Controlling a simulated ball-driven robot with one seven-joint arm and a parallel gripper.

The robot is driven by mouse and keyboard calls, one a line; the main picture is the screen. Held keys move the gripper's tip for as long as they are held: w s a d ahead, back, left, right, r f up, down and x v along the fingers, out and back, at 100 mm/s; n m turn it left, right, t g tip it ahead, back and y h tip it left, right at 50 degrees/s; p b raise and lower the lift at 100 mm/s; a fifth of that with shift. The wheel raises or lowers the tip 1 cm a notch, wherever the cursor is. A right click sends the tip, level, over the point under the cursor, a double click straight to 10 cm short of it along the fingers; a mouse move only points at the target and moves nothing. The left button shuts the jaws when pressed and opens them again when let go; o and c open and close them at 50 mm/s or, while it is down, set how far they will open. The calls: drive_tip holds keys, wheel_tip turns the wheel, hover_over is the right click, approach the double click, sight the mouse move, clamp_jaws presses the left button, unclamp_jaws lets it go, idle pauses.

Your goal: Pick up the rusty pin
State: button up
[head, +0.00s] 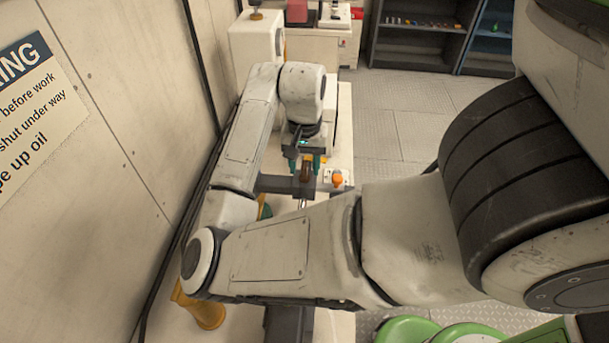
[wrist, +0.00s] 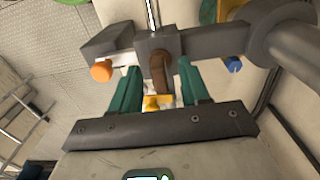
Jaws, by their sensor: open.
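The rusty pin (wrist: 160,72) is a short brown piece standing at the middle of a dark grey fitting (wrist: 205,41) in the wrist view. It also shows small in the head view (head: 307,167), just below my gripper. My gripper (wrist: 158,68) is open, with one green finger on each side of the pin. Gaps show between the pin and the fingers, so it is not clamped. My wrist and arm hide part of the fitting in the head view.
An orange knob (wrist: 101,71) and a blue knob (wrist: 234,65) flank the fitting. A yellow piece (wrist: 157,102) shows between the fingers. A wall with a sign (head: 35,100) runs along the left. Open floor (head: 425,125) and dark shelves (head: 420,35) lie to the right.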

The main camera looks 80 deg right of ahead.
drive_tip(key=shift+f, duration=0.15)
clamp_jaws()
idle(0.4)
